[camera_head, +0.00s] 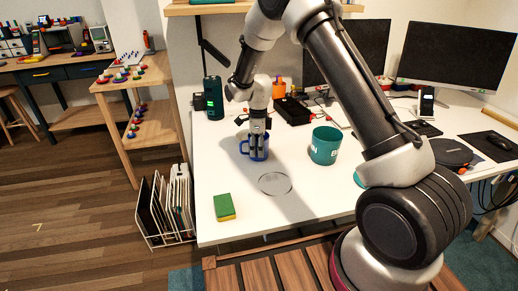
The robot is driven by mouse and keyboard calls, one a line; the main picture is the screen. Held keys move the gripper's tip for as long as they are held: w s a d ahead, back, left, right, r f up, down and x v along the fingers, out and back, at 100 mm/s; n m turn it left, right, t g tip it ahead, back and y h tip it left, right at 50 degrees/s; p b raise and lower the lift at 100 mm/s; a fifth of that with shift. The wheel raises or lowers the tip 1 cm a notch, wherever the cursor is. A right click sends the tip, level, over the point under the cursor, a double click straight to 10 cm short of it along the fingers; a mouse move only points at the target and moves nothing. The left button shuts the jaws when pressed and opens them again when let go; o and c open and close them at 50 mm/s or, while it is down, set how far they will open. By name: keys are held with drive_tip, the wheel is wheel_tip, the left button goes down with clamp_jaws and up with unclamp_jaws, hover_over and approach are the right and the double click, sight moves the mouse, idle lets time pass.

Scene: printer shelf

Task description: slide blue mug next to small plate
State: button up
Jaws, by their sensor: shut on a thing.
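The blue mug (244,148) stands upright on the white table, with its handle toward the left. My gripper (258,156) reaches down from above and is shut on the mug; the fingers hide part of its body. A small clear round plate (275,184) lies flat on the table, in front of the mug and slightly right, with a gap between them.
A teal mug (325,146) stands right of the blue mug. A green and yellow sponge (224,206) lies near the front left edge. A dark bottle (214,98) and a black tray (292,110) are behind. The table (215,165) left of the plate is clear.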

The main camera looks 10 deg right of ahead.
drive_tip(key=o, duration=1.3)
drive_tip(key=shift+f, duration=0.1)
